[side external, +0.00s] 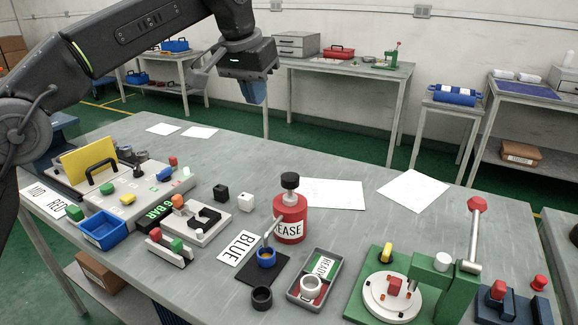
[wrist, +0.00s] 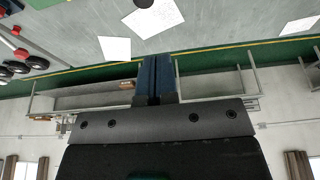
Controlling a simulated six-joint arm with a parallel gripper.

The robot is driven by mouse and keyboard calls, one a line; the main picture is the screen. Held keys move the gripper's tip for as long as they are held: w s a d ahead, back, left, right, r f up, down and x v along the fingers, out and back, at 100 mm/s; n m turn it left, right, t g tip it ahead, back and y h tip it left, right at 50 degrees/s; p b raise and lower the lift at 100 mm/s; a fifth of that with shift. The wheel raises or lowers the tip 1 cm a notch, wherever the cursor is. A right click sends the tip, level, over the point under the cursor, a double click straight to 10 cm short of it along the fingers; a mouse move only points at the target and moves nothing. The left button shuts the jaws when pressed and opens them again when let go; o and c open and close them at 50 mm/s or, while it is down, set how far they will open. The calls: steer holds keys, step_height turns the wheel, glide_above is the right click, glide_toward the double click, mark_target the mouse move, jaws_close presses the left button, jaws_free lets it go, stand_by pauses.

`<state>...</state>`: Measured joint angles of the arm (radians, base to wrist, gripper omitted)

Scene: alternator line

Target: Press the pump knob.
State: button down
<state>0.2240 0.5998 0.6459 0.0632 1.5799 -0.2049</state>
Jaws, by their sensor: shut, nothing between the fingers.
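The pump is a red bottle (side external: 290,219) with a "GREASE" label, standing upright on the grey table. Its black pump knob (side external: 290,181) sits on top, and a thin spout reaches out to the left. My gripper (side external: 254,92) is up and behind the bottle in the side view, with blue fingers shut and empty, well apart from the knob. In the wrist view my gripper's blue fingers (wrist: 157,62) are together, pointing over the table edge. A dark round shape at the top of the wrist view may be the knob; I cannot tell.
A blue ring (side external: 266,257) on a black mat stands below the spout. A grey tray (side external: 301,292) with a white ring is in front of the bottle. A green press (side external: 440,283) with a tall red-tipped lever stands at right. White sheets (side external: 333,194) lie flat behind the bottle.

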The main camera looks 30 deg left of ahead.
mark_target(291, 176)
steer(key=w+d+f, duration=0.3)
steer(key=f, duration=0.1)
steer(key=shift+w+d+f, duration=0.15)
steer(key=shift+w+d, duration=0.05)
steer(key=shift+d, duration=0.15)
steer(key=x, duration=0.8)
steer(key=s+x, duration=0.1)
steer(key=x, duration=0.3)
steer(key=shift+f, duration=0.6)
steer(key=shift+w+f, duration=0.1)
steer(key=shift+f, duration=0.35)
